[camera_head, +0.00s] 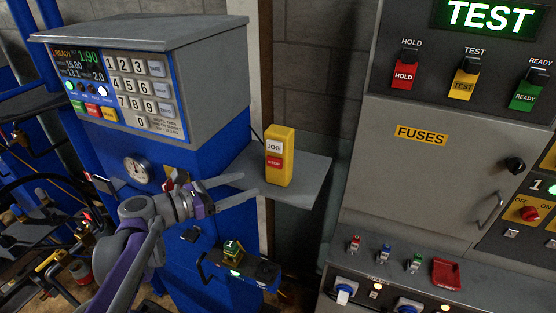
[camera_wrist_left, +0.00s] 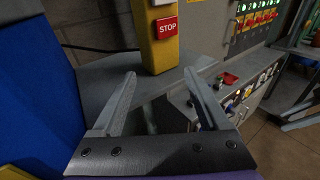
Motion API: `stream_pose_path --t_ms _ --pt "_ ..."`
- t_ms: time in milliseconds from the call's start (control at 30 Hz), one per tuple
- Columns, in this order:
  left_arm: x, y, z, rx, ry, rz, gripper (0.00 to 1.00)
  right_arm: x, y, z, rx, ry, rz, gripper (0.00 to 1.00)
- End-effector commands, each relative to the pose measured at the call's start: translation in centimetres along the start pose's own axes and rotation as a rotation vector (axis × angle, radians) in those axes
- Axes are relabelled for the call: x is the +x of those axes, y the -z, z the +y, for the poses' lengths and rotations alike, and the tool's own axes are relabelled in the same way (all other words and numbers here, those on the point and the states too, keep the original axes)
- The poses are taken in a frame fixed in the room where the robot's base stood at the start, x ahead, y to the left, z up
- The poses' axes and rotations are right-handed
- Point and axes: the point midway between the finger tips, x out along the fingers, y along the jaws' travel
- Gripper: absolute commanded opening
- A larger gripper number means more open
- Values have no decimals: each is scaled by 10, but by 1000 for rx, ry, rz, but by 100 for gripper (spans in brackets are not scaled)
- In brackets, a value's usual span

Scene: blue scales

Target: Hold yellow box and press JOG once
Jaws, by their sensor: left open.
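The yellow box (camera_head: 280,168) stands upright on a grey shelf (camera_head: 307,176) in the head view, with a white JOG button (camera_head: 274,146) above a red STOP button (camera_head: 274,162). The lower part of the yellow box (camera_wrist_left: 159,52) also shows in the left wrist view, with the STOP button (camera_wrist_left: 167,27) facing me; its top is cut off. My left gripper (camera_head: 250,184) is open, to the left of the box and short of it. In the left wrist view its two fingers (camera_wrist_left: 161,82) are spread, with the box ahead of them, apart from it. My right gripper is not in view.
A blue and grey machine with a keypad (camera_head: 139,85) stands left of the shelf. A grey cabinet with a FUSES label (camera_head: 421,134) and several switches stands on the right. A dark cable runs behind the box in the left wrist view.

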Motion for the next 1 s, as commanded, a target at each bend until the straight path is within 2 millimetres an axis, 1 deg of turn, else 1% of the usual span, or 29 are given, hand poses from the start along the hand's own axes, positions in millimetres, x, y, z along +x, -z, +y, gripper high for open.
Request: stream_pose_path --t_ms 167,500,700,833,1000 --pt "15 -2 0 -10 3 -6 78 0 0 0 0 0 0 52" --pt "64 -2 0 -7 2 -5 78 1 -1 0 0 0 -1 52" --pt "87 -1 0 -7 2 -4 78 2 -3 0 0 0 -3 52" --pt "95 -1 0 -6 0 -4 78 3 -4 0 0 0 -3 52" --pt "99 -2 0 -6 0 -4 78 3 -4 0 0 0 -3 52"
